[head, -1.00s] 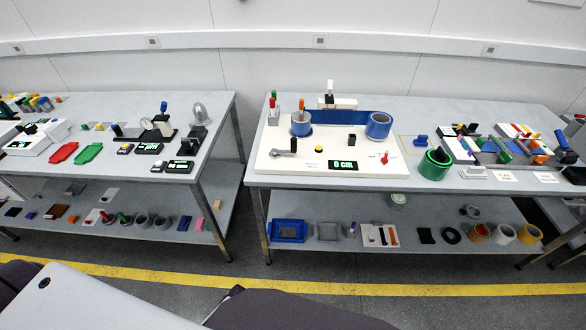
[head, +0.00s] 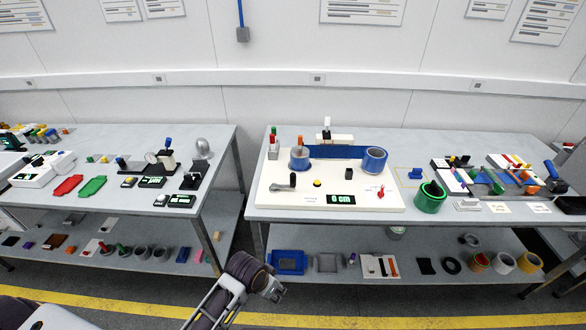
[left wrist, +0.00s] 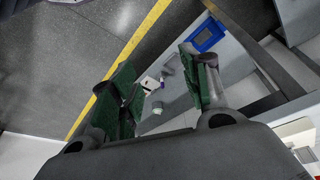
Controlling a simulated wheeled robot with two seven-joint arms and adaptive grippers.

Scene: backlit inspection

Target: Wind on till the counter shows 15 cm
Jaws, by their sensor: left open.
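The winding device is a white board (head: 262,196) on the right-hand table. A blue web (head: 334,152) runs between a left roll (head: 299,160) and a right blue roll (head: 374,160). A black crank (head: 284,186) lies at the board's front left. The counter (head: 341,199) reads 0 cm in green. A yellow button (head: 317,183) and a red lever (head: 380,193) are on the board. My left gripper (head: 274,291) is low in front of the table, well below the board. In the left wrist view its green-padded fingers (left wrist: 160,95) are apart, with nothing between them. My right gripper is not in view.
A green roll (head: 430,198) stands right of the board. The lower shelf holds a blue tray (head: 288,262) and several rolls. Another table (head: 220,165) stands to the left, with a gap between. A yellow floor line (head: 400,321) runs in front.

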